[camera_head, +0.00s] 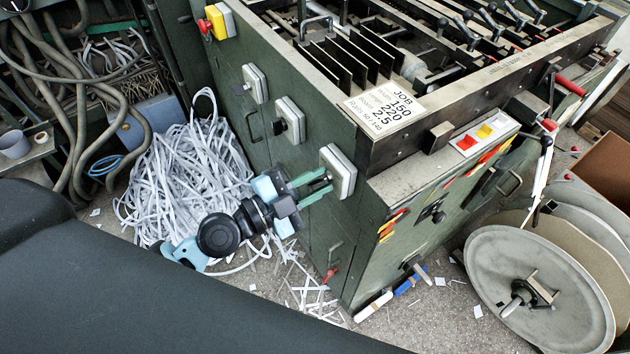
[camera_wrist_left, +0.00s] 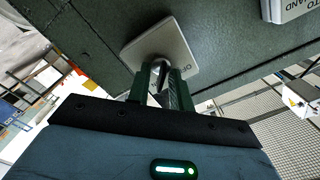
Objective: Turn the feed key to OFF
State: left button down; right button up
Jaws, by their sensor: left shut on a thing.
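The feed key's pale switch plate (camera_head: 341,168) is on the green machine side, the nearest of three such plates to the front corner. My left gripper (camera_head: 322,184) reaches it from the left, with its green fingers shut on the key in front of the plate. In the left wrist view the plate (camera_wrist_left: 176,38) is ahead of the fingers, and the metal key (camera_wrist_left: 158,72) sits between the fingertips (camera_wrist_left: 160,88). The fingers hide most of the key, and I cannot read which mark it points to. My right gripper is out of view.
Two more switch plates (camera_head: 289,120) (camera_head: 255,84) sit farther back on the same side. A yellow box with a red button (camera_head: 214,22) is at the far corner. Shredded strips (camera_head: 185,175) heap on the floor at left. Large grey discs (camera_head: 535,285) stand at right.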

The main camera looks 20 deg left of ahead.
pick_arm(q)
jog(key=shift+n, duration=0.3)
jog(key=n, duration=0.2)
jog(key=shift+n, duration=0.4)
jog(key=n, duration=0.5)
jog(key=shift+w+a+r, duration=0.15)
jog(key=n, duration=0.5)
jog(key=shift+a, duration=0.1)
jog(key=shift+w+a+n, duration=0.1)
jog(key=shift+n, duration=2.2)
jog(key=c, duration=1.6)
grip_release()
